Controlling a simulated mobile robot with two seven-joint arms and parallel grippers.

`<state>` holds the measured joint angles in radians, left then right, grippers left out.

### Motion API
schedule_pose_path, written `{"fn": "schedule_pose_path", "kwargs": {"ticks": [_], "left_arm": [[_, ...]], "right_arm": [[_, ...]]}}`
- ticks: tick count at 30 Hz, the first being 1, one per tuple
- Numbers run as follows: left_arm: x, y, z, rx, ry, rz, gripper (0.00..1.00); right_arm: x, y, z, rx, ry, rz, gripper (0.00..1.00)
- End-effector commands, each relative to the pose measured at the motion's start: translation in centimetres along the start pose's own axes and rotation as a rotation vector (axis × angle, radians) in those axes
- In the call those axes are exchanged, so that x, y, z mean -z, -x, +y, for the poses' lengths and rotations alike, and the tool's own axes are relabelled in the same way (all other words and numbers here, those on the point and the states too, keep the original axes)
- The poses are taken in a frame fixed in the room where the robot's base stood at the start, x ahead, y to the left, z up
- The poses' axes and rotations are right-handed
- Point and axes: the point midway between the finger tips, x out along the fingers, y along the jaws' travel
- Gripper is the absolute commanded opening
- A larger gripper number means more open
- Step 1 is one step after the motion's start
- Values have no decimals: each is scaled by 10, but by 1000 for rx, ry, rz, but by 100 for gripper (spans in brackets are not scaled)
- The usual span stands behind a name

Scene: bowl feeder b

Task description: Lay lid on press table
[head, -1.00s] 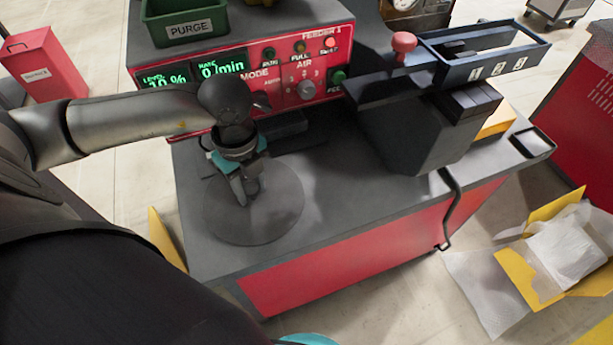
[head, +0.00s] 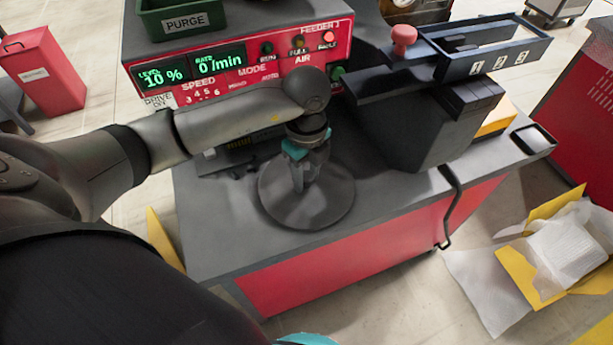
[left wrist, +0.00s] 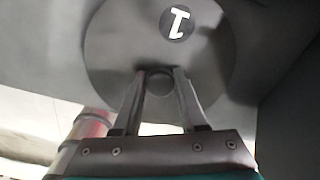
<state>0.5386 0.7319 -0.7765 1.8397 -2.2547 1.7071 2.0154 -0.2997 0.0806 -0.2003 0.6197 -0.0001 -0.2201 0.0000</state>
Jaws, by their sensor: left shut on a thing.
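The lid (head: 330,205) is a round, flat grey disc with a small knob at its middle. My left gripper (head: 303,184) reaches down from above and is shut on the knob. In the left wrist view the lid (left wrist: 110,55) shows a white "1" in a dark circle, and the fingers (left wrist: 160,78) close around the knob. The lid is over the grey top of the press table (head: 215,240), which has a red front. I cannot tell whether the lid touches the top.
The red feeder panel (head: 240,75) with green displays stands behind the lid. A dark block-shaped housing (head: 410,125) and a numbered tray (head: 490,55) are to the right. Bare tabletop lies left and front of the lid. An open yellow box (head: 545,250) lies on the floor at right.

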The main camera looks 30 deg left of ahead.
Motion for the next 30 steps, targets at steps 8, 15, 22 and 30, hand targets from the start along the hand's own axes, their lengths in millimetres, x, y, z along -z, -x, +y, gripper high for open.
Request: {"fn": "schedule_pose_path", "kwargs": {"ticks": [8, 15, 22, 30], "left_arm": [[0, -6, -1, 4, 0, 0, 0], [0, -8, 0, 1, 0, 0, 55], [0, -8, 0, 2, 0, 0, 71], [0, -1, -1, 4, 0, 0, 71]], "right_arm": [[0, -2, 0, 0, 0, 0, 50], [0, -3, 0, 1, 0, 0, 50], [0, -3, -1, 1, -1, 0, 50], [0, 0, -1, 1, -1, 0, 50]]}}
